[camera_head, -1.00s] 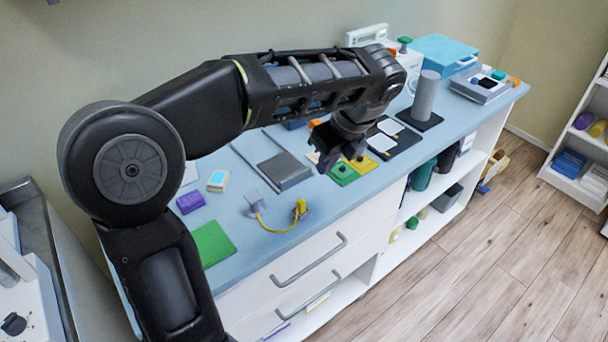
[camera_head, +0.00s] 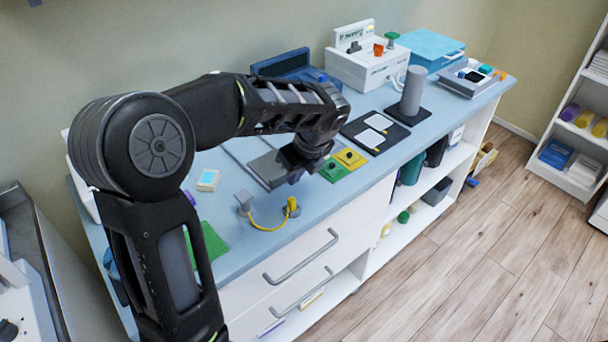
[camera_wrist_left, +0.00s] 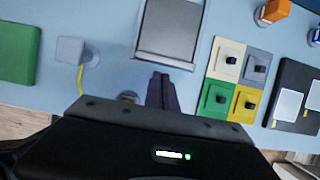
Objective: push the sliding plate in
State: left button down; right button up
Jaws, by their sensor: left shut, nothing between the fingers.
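The sliding plate (camera_head: 265,168) is a flat grey slab between two thin rails on the light blue bench top. In the head view my left arm hides its right part. In the left wrist view the plate (camera_wrist_left: 169,28) shows at the top centre, with its near edge facing my fingers. My left gripper (camera_head: 294,176) is shut and empty, pointing down by the plate's front right side. In the left wrist view its fingertips (camera_wrist_left: 161,77) are just short of the plate's near edge. I cannot tell if they touch it. My right gripper is not in view.
Coloured square plates with black knobs (camera_wrist_left: 230,80) sit close to the right of my fingers. A grey block with a yellow cord (camera_head: 244,199) and a green pad (camera_head: 207,242) lie to the left. A black board (camera_head: 376,132) and grey cylinder (camera_head: 413,91) stand farther right.

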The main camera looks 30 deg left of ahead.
aim_at(261, 156)
pick_arm(q)
jog(key=shift+w+a, duration=0.15)
jog(key=shift+a, duration=0.25)
jog(key=shift+w+a+r+p, duration=0.1)
jog(key=shift+a+r+p, duration=0.05)
jog(key=shift+a+p, duration=0.2)
jog(key=w+a+p, duration=0.1)
jog(key=a+p, duration=0.1)
jog(key=a, duration=0.2)
jog(key=w+a+p, duration=0.1)
jog(key=a+p, duration=0.1)
jog(key=a, duration=0.1)
jog(key=w+a+p, duration=0.1)
jog(key=a, duration=0.3)
jog(key=shift+w+a+p, duration=0.25)
jog(key=shift+a+p, duration=0.05)
jog(key=shift+p, duration=0.1)
jog(key=shift+a, duration=0.3)
jog(key=shift+a, duration=0.1)
jog(key=shift+w, duration=0.1)
